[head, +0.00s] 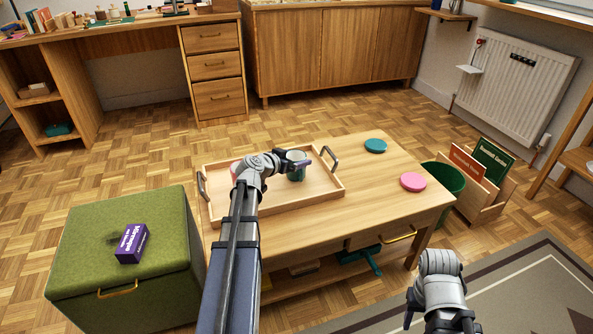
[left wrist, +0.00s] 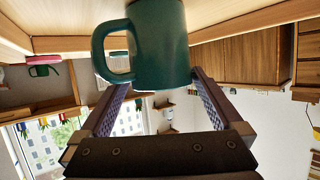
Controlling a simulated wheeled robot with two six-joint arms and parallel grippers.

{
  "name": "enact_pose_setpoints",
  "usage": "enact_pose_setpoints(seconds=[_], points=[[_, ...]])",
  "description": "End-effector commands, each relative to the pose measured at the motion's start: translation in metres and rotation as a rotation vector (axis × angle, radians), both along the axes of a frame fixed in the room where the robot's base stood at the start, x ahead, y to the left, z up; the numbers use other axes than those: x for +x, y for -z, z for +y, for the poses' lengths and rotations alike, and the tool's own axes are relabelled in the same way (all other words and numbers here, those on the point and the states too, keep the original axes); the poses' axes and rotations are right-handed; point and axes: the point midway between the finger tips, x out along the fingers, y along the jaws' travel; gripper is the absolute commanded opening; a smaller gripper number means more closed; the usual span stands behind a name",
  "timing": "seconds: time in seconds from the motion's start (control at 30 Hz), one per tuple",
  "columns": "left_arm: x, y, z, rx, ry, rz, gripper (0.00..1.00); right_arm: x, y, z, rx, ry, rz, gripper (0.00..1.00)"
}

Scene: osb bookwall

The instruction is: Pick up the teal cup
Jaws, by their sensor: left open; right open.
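The teal cup (head: 296,174) stands on the wooden tray (head: 335,206), partly covered by my left gripper in the head view. In the left wrist view, which appears upside down, the cup (left wrist: 155,45) fills the upper middle, with its handle to the left. My left gripper (head: 308,164) is open at the cup. In the left wrist view, its fingertips (left wrist: 160,80) lie on either side of the cup's near edge; contact is not clear. My right gripper (head: 440,318) is open and empty, low at the right, away from the table.
The tray has raised sides and dark handles. A reddish object (head: 234,170) on it is mostly hidden by my left arm. A teal disc (head: 375,146) and a pink disc (head: 412,182) lie on the table (head: 385,205). A green ottoman (head: 85,225) holds a purple box (head: 132,243).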

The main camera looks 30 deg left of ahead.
Motion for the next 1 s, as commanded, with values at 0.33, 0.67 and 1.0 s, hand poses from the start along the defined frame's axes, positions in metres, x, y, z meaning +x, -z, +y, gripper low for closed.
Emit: enact_pose_setpoints(seconds=[0.33,0.67,1.0], points=[[0.041,0.018,-0.001,0.001,0.001,0.0,1.0,0.0,0.018,0.0,0.0,0.0,-0.001,0.5],[0.04,0.017,-0.001,0.001,0.0,0.0,0.84,0.0,0.017,0.0,0.0,0.0,-0.001,0.5],[0.04,0.017,-0.001,0.001,0.0,0.001,0.46,0.0,0.017,0.0,0.0,0.0,-0.001,0.5]])
